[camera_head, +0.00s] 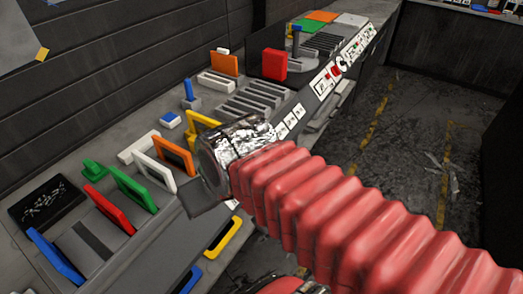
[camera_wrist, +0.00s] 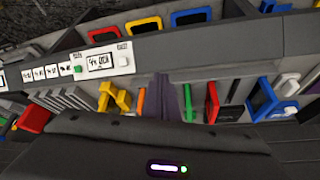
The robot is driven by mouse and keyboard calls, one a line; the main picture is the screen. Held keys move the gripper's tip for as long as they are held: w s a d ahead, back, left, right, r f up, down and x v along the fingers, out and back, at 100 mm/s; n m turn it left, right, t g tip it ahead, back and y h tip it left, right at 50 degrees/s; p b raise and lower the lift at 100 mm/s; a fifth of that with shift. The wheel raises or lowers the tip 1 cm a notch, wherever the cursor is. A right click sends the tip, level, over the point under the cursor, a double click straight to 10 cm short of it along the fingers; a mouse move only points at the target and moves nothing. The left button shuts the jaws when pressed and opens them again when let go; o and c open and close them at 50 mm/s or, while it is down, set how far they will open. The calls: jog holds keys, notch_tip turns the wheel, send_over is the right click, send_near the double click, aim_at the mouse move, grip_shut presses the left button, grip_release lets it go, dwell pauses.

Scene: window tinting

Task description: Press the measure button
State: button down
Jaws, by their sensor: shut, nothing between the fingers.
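My gripper (camera_head: 198,199) is at the end of the red bellows arm in the head view, shut and empty, over the front part of the workbench (camera_head: 128,262). In the wrist view, white panels on the bench's edge carry a small green button (camera_wrist: 77,69) and a white button (camera_wrist: 124,61) beside a display panel (camera_wrist: 99,62). The lettering is too small to tell which one is the measure button. In the head view, my arm and gripper hide part of this edge. I see no contact between my gripper and a button.
Coloured frames stand in slots near my gripper: orange (camera_head: 174,156), white (camera_head: 153,171), green (camera_head: 133,190), red (camera_head: 107,208) and blue (camera_head: 54,257). A yellow frame (camera_head: 222,238) hangs on the bench front. A red block (camera_head: 274,65) stands farther back. The floor at right is open.

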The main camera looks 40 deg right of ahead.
notch_tip(320, 180, down, 6)
jog(key=w+a+f+m+g+y, duration=0.1)
jog(key=w+m+g+y, duration=0.2)
jog(key=m+y, duration=0.3)
jog(key=w+d+m+t+y, duration=0.4)
jog(key=w+d+m, duration=0.1)
jog(key=w+m, duration=0.25)
jog(key=d+f+m+t+h, duration=0.2)
jog(key=d+m+t+h, duration=0.2)
jog(key=d, duration=1)
jog(key=d+f+m+t+h, duration=0.2)
jog(key=d+m+t+h, duration=0.2)
jog(key=d, duration=1.1)
jog(key=w+m+t, duration=0.1)
jog(key=m+t, duration=0.2)
jog(key=m, duration=0.3)
jog(key=shift+f+m, duration=0.25)
jog(key=shift+m, duration=0.1)
jog(key=shift+a, duration=0.1)
jog(key=w+a+f, duration=0.2)
jog(key=w+f, duration=0.4)
